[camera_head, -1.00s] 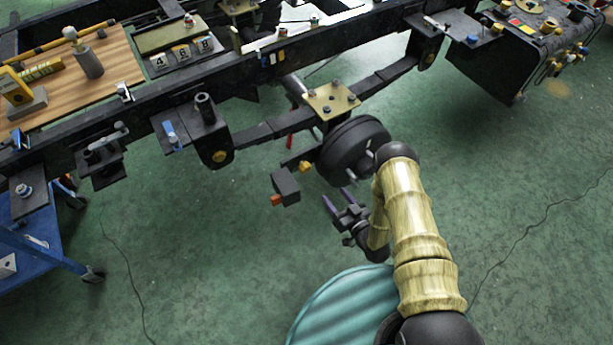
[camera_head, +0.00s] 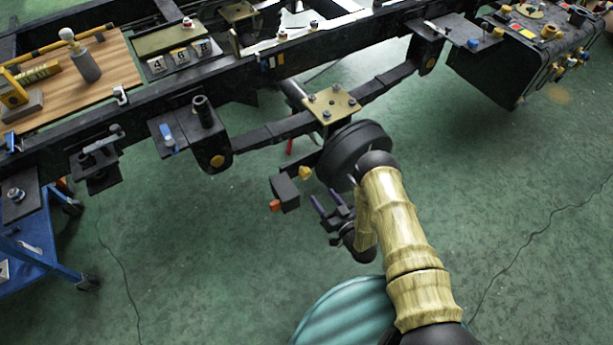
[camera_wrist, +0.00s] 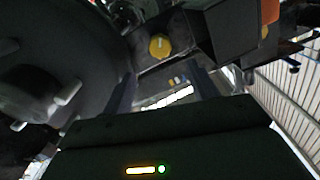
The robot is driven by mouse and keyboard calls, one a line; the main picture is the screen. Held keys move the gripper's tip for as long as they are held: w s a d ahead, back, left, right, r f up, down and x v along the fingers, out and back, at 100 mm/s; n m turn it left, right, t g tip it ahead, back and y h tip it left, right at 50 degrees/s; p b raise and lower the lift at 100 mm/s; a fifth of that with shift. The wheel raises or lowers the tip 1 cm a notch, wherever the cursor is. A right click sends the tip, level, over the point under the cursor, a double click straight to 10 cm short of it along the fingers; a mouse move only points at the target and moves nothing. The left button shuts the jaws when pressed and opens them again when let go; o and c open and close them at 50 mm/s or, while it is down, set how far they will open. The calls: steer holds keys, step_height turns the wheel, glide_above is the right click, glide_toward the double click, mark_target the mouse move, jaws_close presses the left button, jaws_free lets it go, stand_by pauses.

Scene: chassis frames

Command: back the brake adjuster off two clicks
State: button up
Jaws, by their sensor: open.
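The brake drum (camera_head: 343,152) is dark and round and hangs below the chassis rail in the head view. To its left is a small yellow knob (camera_head: 305,172), which looks like the brake adjuster. In the wrist view the yellow knob (camera_wrist: 159,46) has a pale slot mark and sits on a dark bracket between drum and box. My gripper (camera_head: 327,200) is open and empty, just below the knob in the head view. In the wrist view my gripper (camera_wrist: 166,88) has a dark finger either side, with the knob beyond the tips and apart from them.
A dark box (camera_head: 285,190) with an orange end (camera_head: 275,205) sits left of the knob, close to my gripper. The leaf spring and gold plate (camera_head: 330,103) are above. A blue cart (camera_head: 40,262) stands at lower left.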

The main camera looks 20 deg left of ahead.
mark_target(307, 176)
steer(key=b+x, duration=0.2)
steer(key=x, duration=0.9)
steer(key=shift+w+a, duration=0.15)
steer(key=c, duration=1)
